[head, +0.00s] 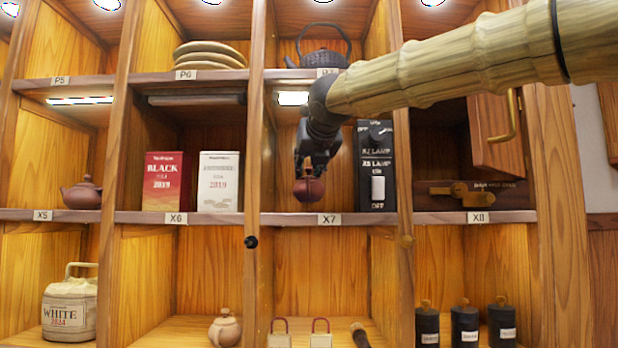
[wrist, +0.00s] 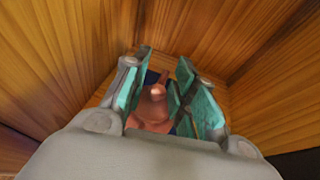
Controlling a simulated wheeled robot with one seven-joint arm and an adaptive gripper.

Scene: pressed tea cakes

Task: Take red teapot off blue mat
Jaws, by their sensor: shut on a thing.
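The red teapot (head: 308,189) is in the compartment labelled X7, below my gripper (head: 309,170). In the wrist view the teapot (wrist: 150,112) sits between my gripper's teal fingers (wrist: 165,90), which are shut on it near its top. I cannot tell whether the teapot touches the mat.
A black lamp switch box (head: 375,165) stands close to the right in X7. A wooden divider (head: 256,150) bounds X7 on the left. A black kettle (head: 318,55) is on the shelf above. Another reddish teapot (head: 82,194) is in X5. A cabinet door (head: 493,135) hangs open at right.

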